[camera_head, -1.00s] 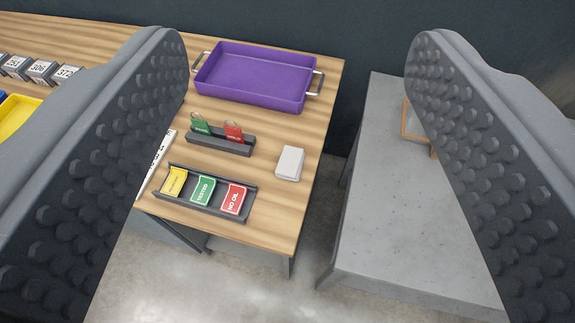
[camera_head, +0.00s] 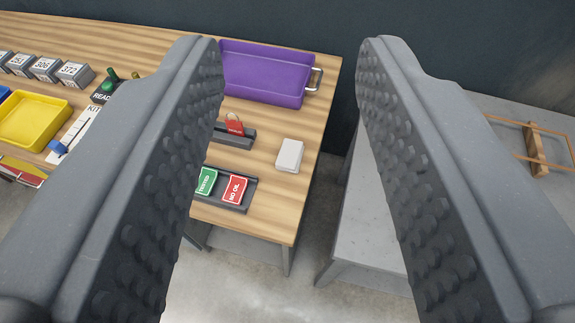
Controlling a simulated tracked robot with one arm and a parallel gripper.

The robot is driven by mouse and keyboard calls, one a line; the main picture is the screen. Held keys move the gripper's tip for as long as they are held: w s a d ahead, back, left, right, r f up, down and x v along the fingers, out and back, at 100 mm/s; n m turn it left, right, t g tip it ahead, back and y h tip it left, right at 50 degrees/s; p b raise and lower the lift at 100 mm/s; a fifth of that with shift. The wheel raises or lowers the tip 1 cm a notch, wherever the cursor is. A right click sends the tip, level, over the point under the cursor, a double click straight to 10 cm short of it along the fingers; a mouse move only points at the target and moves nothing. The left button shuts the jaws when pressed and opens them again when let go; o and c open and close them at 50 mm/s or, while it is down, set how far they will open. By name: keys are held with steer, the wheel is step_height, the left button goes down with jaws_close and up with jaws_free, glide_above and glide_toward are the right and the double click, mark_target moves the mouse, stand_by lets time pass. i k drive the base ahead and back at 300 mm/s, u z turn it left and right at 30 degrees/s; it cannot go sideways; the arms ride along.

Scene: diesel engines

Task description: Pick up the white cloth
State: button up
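The white cloth (camera_head: 290,155) is a small folded white block lying on the wooden table (camera_head: 281,202) near its right edge. It shows between my two fingers, below the purple tray. My gripper (camera_head: 290,50) is open and empty. Its two dark, studded fingers stand on either side of the view, nearer the camera than the table. The cloth is apart from both fingers.
A purple tray (camera_head: 265,75) stands behind the cloth. Left of the cloth are a holder with a red tag (camera_head: 234,126) and a rack with green and red cards (camera_head: 235,190). A yellow tray (camera_head: 33,122) lies far left. A grey table (camera_head: 365,225) stands right, across a gap.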

mark_target(289, 159)
steer(key=u, duration=0.1)
steer(key=k, duration=0.4)
steer(key=z, duration=0.5)
steer(key=i, duration=1.3)
steer(key=u, duration=0.65)
